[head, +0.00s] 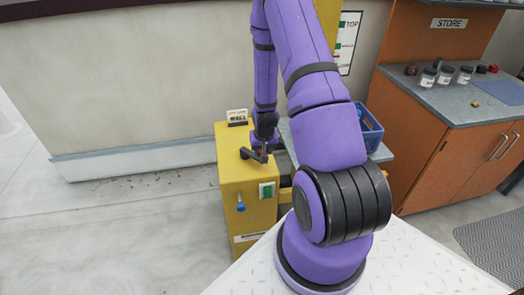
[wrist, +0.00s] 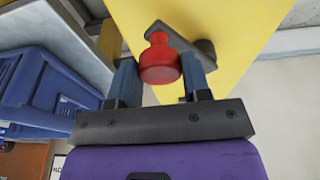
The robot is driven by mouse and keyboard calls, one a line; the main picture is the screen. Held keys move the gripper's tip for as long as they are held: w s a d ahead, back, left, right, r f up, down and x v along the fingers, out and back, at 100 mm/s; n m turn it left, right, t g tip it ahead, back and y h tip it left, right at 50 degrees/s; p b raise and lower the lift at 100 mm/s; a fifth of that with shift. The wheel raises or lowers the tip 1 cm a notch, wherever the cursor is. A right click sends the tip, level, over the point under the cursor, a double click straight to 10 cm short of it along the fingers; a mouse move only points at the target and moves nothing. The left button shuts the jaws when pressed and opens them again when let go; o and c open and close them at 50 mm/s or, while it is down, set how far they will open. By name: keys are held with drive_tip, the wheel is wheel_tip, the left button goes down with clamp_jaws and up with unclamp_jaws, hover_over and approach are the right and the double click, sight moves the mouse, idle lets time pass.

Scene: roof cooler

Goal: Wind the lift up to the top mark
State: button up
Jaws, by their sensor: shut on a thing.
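My gripper (head: 263,148) is over the top of the yellow winch box (head: 232,170). In the wrist view my gripper (wrist: 160,74) has its two fingers on either side of the red crank knob (wrist: 158,62), shut on it. The dark crank arm (wrist: 182,40) runs from the knob to a round hub on the yellow surface. In the head view the crank arm (head: 247,154) is partly hidden by my gripper. A mark board (head: 348,40) at the back reads TOP beside a green mark. The lift's grey platform (head: 381,153) carries a blue crate (head: 371,133), partly hidden by my arm.
A green switch (head: 267,190) and a blue-handled part (head: 240,203) are on the box front. A small sign (head: 237,116) stands on the box's back edge. A counter (head: 460,110) with jars stands at right under a STORE sign (head: 449,23).

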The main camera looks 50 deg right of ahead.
drive_tip(key=shift+d, duration=0.3)
drive_tip(key=shift+w+d, duration=0.1)
drive_tip(key=shift+d, duration=0.7)
drive_tip(key=shift+d, duration=0.1)
drive_tip(key=shift+w+d, duration=0.45)
drive_tip(key=shift+d, duration=0.4)
drive_tip(key=shift+w+d, duration=0.2)
drive_tip(key=shift+d, duration=0.15)
drive_tip(key=shift+w+d, duration=0.35)
drive_tip(key=shift+d, duration=0.1)
drive_tip(key=shift+w+d, duration=0.1)
drive_tip(key=shift+d, duration=0.05)
